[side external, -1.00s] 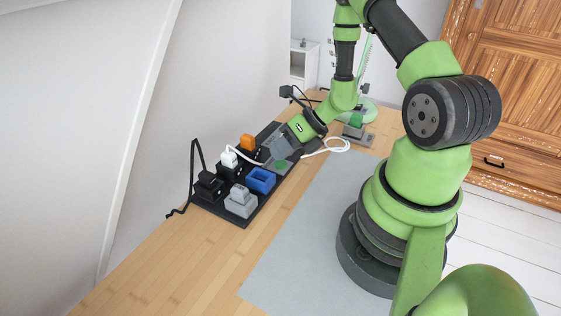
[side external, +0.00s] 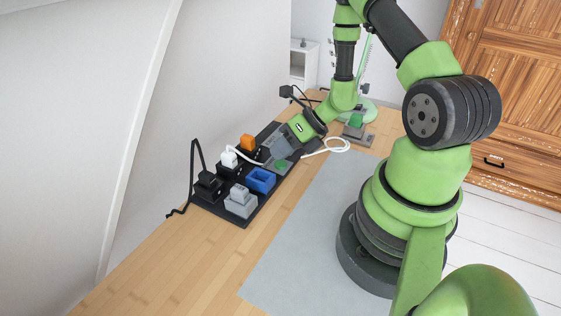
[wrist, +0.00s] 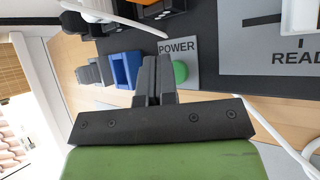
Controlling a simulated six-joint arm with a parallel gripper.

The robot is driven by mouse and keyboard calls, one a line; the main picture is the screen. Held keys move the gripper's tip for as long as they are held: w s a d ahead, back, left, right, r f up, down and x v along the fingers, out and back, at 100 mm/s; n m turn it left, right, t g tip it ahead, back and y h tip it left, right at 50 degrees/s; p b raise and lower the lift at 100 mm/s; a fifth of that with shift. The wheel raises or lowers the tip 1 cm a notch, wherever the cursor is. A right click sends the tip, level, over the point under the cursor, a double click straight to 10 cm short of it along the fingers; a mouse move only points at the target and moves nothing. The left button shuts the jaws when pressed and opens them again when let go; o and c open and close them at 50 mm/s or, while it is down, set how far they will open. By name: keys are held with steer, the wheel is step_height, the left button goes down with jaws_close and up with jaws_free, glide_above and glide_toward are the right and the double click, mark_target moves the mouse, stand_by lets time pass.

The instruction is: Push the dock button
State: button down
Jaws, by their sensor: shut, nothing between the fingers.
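A round green button (wrist: 180,72) sits on a grey plate marked POWER, on the dark board in the wrist view. It also shows in the side view (side external: 281,164), near the board's right front edge. My gripper (wrist: 157,60) is shut and empty, its two fingers together. In the wrist view the fingers overlap the POWER plate just left of the button and hide part of the plate. In the side view my gripper is over the board's far right end; its fingertips are hard to make out. I cannot tell whether they touch anything.
The dark board (side external: 246,219) also holds a blue block (side external: 261,180), a grey block (side external: 240,201), an orange block (side external: 247,142) and a white plug (side external: 229,158). A white cable (side external: 338,146) lies right of it. The grey mat (side external: 300,235) is clear.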

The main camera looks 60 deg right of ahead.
stand_by(0.5)
steer(key=shift+f, duration=0.45)
steer(key=shift+r, duration=0.5)
steer(key=shift+r, duration=3)
